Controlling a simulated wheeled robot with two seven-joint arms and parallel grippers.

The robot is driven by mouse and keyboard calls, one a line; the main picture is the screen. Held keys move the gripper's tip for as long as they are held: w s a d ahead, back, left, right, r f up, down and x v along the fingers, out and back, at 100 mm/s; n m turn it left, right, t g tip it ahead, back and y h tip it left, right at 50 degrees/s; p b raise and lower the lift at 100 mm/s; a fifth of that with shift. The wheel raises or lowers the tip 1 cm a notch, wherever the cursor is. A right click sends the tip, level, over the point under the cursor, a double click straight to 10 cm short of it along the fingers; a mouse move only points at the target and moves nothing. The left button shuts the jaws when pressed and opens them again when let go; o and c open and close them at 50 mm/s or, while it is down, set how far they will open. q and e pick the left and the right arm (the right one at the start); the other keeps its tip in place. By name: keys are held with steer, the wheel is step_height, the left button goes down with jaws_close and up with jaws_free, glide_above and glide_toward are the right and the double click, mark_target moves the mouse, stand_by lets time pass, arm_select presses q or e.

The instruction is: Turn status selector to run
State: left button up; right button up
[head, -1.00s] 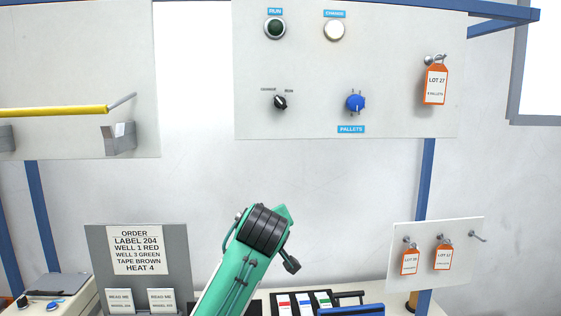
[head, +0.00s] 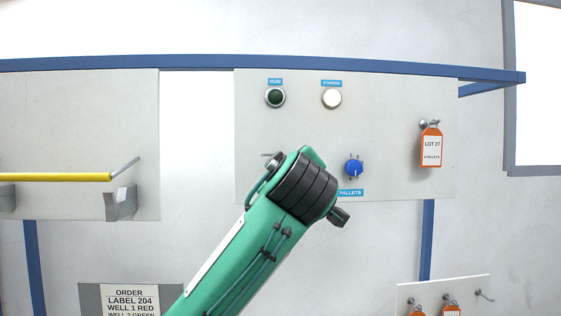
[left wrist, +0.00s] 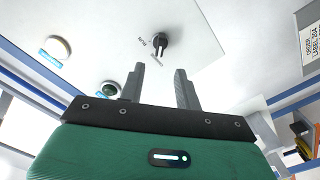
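The status selector (left wrist: 160,43) is a small black knob on a pale panel, with CHANGE and RUN labels beside it. In the left wrist view its pointer appears turned toward CHANGE. My left gripper (left wrist: 158,76) is open and empty, its two dark fingers spread. The selector shows beyond the fingertips, between their lines, apart from them. In the head view my green arm hides the selector, and the fingers cannot be made out. My right gripper is in neither view.
The panel (head: 400,98) also carries a green RUN button (head: 275,97), a white button (head: 331,98), a blue PALLETS knob (head: 354,167) and an orange LOT 27 tag (head: 431,148). A yellow bar (head: 55,177) is at left. Blue frame rails (head: 200,62) run above.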

arm_select(q)
steer(key=w+p, duration=0.5)
steer(key=w, duration=0.4)
steer(key=shift+w+a, duration=0.25)
steer(key=shift+a, duration=0.2)
steer(key=shift+c, duration=0.2)
jaws_close()
